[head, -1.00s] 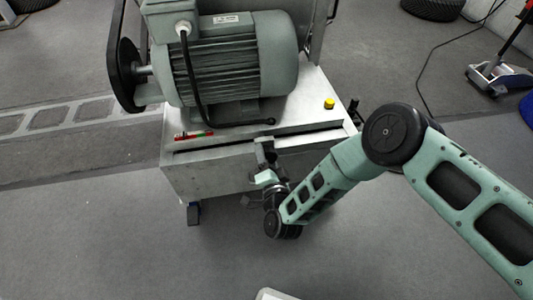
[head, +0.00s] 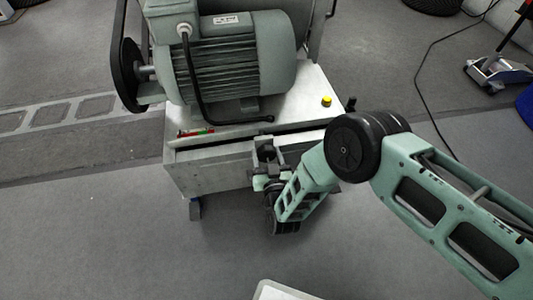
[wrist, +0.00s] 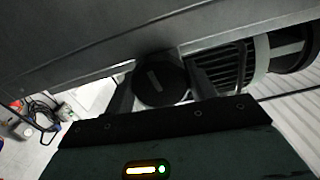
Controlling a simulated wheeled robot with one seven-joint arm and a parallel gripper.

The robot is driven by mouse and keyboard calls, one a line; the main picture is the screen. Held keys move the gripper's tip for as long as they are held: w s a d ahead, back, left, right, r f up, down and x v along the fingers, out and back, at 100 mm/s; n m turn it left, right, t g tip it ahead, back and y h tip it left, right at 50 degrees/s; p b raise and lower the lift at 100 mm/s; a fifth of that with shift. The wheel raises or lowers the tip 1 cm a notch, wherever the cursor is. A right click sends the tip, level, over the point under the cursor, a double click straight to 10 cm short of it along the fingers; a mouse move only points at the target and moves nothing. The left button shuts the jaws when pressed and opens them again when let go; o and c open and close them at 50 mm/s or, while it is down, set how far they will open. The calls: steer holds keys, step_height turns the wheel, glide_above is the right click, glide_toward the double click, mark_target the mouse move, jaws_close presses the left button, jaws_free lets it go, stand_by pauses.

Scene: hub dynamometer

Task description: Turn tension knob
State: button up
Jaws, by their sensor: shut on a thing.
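The tension knob (wrist: 172,88) is a round black knob with a pale, slightly slanted line on its face. In the wrist view it sits between the two fingers of my gripper (wrist: 161,84), which are shut on it from both sides. In the head view my gripper (head: 266,156) is at the front face of the grey metal bench (head: 215,170). The knob is hidden there behind my gripper and wrist.
A large green-grey motor (head: 235,60) stands on the bench with a black belt guard (head: 125,55) at its left. A yellow button (head: 326,101) is on the bench top at the right. The floor in front is mostly clear.

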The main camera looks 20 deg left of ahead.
steer(key=n, duration=0.4)
steer(key=shift+n, duration=0.3)
steer(key=shift+d+n, duration=0.1)
steer(key=shift+n, duration=2.3)
steer(key=shift+f, duration=0.1)
steer(key=o, duration=1)
steer(key=shift+s+d, duration=0.1)
steer(key=p+v, duration=0.4)
steer(key=v, duration=1.3)
steer(key=shift+d, duration=0.15)
